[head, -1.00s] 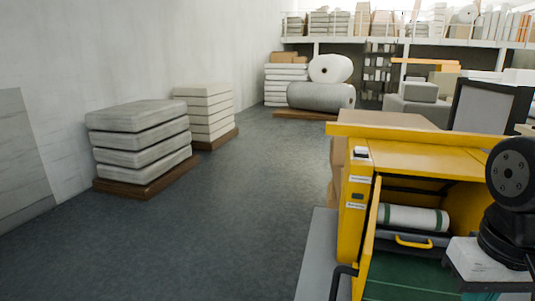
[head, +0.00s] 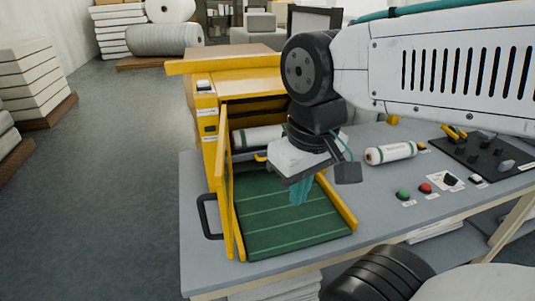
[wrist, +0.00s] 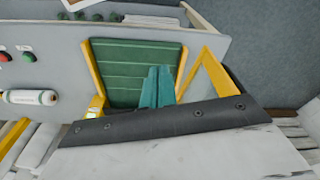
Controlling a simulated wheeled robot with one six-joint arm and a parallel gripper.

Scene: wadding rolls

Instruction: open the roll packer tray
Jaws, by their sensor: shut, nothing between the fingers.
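The roll packer (head: 225,83) is a yellow cabinet on a grey bench, its front open above a green ribbed bed (head: 285,222). Inside, a dark tray front (head: 244,158) with a yellow handle (head: 261,156) lies before a white roll with green bands (head: 258,138). My wrist hides the right part of the tray and handle. My gripper (head: 299,192), with teal fingers, is shut and empty above the green bed, in front of the tray and apart from the handle. In the wrist view my fingers (wrist: 157,88) show over the bed (wrist: 128,70).
A yellow side panel (head: 223,185) stands left of the bed, with a black handle (head: 207,217) outside it. A low yellow rail (head: 337,204) runs along the right. A wrapped roll (head: 390,153), green button (head: 403,194) and red button (head: 425,188) are on the bench right.

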